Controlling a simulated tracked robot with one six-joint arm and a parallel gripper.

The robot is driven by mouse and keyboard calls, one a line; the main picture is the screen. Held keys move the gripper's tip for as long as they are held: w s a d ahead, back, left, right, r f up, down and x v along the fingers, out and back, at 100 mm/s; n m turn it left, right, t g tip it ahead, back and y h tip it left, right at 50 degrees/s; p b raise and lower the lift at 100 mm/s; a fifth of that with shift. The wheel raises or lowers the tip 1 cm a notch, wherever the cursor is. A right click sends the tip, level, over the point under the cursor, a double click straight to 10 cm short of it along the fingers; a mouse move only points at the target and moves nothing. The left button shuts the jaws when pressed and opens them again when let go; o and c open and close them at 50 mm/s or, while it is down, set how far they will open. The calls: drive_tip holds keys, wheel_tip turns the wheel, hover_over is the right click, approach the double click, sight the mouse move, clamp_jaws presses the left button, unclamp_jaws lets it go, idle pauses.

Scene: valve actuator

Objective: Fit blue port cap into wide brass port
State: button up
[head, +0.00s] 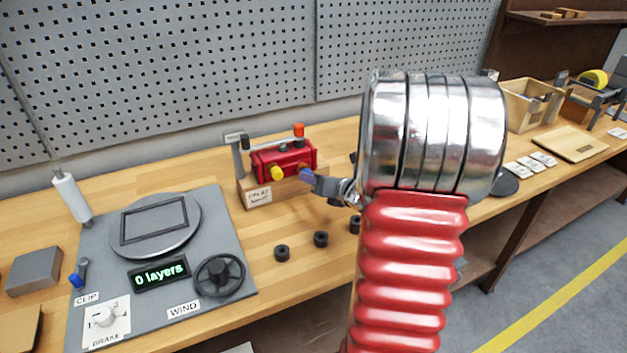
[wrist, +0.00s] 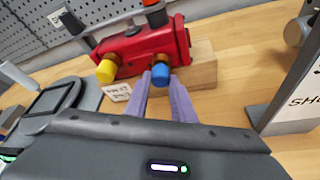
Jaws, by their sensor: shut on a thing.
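The red valve actuator (head: 270,160) sits on a wooden block, and it also shows in the wrist view (wrist: 130,48). A yellow cap (wrist: 106,71) is on its left port. The blue port cap (wrist: 160,71) is between the fingertips of my gripper (wrist: 161,78), which is shut on it. The cap is right in front of the right brass port (wrist: 160,58), whose mouth it hides. I cannot tell whether the cap is seated or just touching. In the head view the blue cap (head: 306,175) is at the actuator's lower right, at my gripper's tip (head: 311,178).
Several black rings (head: 282,253) lie on the bench in front of the actuator. A winding station (head: 220,235) with a handwheel is at the left. A labelled stand (wrist: 285,100) is at the right in the wrist view. My arm hides the bench behind it.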

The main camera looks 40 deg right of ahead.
drive_tip(key=shift+w+d, duration=0.1)
drive_tip(key=shift+w, duration=0.2)
drive_tip(key=o, duration=1.1)
drive_tip(key=shift+c, duration=0.2)
drive_tip(key=shift+s, duration=0.1)
drive_tip(key=v, duration=1.3)
drive_tip(key=shift+s+r, duration=0.15)
drive_tip(key=shift+s, duration=0.1)
